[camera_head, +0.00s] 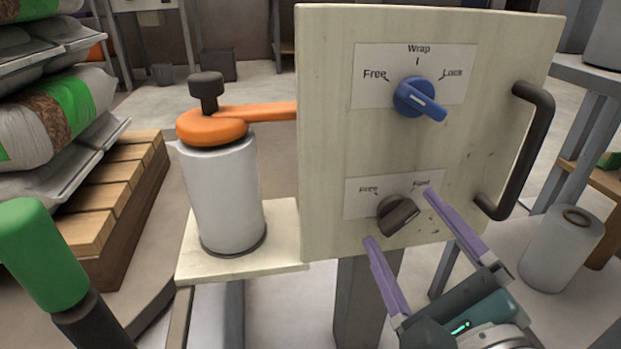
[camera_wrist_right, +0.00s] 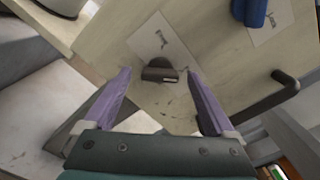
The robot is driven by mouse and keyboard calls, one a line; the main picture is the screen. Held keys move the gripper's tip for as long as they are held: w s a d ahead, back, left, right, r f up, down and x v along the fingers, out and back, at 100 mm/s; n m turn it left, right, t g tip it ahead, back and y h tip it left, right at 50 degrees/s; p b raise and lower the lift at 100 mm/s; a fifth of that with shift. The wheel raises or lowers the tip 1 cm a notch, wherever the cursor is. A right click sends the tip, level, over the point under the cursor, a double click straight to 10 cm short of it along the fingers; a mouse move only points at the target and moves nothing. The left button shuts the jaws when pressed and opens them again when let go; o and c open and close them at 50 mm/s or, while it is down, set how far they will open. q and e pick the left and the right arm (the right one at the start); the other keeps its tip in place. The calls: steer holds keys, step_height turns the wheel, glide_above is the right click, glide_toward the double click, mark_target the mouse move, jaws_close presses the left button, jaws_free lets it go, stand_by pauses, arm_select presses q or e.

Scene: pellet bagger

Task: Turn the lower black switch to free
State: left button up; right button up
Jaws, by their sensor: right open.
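The lower black switch (camera_head: 398,214) is a dark knob low on the cream panel (camera_head: 330,150), with a label reading "Free" at its left and a second word at its right, probably "Fixed". Its grip bar slants, with the lighter end toward the upper right. My right gripper (camera_head: 398,212) is open, its two purple fingers on either side of the switch. In the right wrist view the switch (camera_wrist_right: 160,72) lies ahead, between and beyond the fingertips. I cannot tell whether either finger touches it. My left gripper is not in view.
A blue switch (camera_head: 420,98) labelled Free, Wrap and Lock sits above. A dark handle (camera_head: 518,150) is at the panel's right edge. A white roll (camera_head: 220,195) under an orange arm (camera_head: 212,126) stands at left. Bags (camera_head: 50,115) are stacked on a pallet (camera_head: 112,190).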

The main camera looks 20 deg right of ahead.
steer(key=shift+w+d, duration=0.1)
steer(key=shift+w, duration=0.3)
steer(key=shift+c, duration=0.3)
steer(key=c, duration=1.3)
